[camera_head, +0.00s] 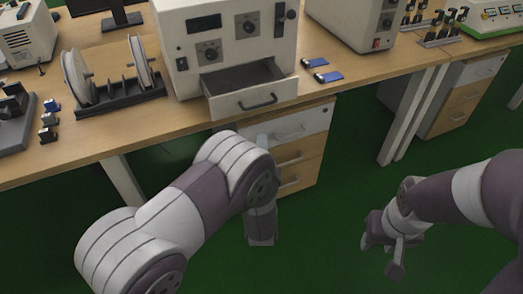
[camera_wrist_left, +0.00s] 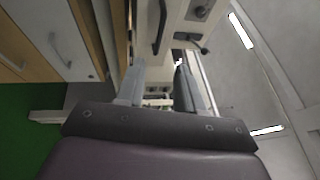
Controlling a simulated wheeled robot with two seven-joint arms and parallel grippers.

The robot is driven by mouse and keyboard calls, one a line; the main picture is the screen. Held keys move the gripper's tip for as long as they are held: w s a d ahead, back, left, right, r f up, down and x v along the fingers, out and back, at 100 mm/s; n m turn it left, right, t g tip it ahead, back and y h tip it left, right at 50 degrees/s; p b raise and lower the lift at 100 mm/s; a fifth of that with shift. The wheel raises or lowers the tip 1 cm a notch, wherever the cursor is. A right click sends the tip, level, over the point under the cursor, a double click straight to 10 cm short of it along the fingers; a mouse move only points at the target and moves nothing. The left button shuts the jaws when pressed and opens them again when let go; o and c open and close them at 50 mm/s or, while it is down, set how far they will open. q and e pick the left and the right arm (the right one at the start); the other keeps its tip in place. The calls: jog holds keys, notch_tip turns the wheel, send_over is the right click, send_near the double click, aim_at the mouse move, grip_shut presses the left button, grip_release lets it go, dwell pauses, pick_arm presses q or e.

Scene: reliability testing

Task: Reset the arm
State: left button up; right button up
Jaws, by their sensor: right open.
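My left arm reaches in from the left in the head view, with its bent joint in front of the wooden cabinet. Its gripper is mostly hidden behind the arm there. In the left wrist view my left gripper (camera_wrist_left: 158,88) shows two grey fingers apart, with nothing between them. The bench edge and the machine's front lie beyond them. My right gripper (camera_head: 384,252) is open and empty over the green floor, at the right of the head view, clear of the bench.
A beige machine (camera_head: 230,45) stands on the wooden bench (camera_head: 185,125), its drawer (camera_head: 254,100) pulled out over the front edge. A cabinet (camera_head: 305,160) is under the bench, close to my left arm. A black rack (camera_head: 120,95) and blue items (camera_head: 328,77) lie on top.

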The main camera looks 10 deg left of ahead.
pick_arm(q)
jog(key=shift+s+f, duration=0.15)
jog(key=shift+s, duration=0.1)
pick_arm(e)
jog(key=shift+s+d, duration=0.1)
jog(key=shift+s, duration=0.25)
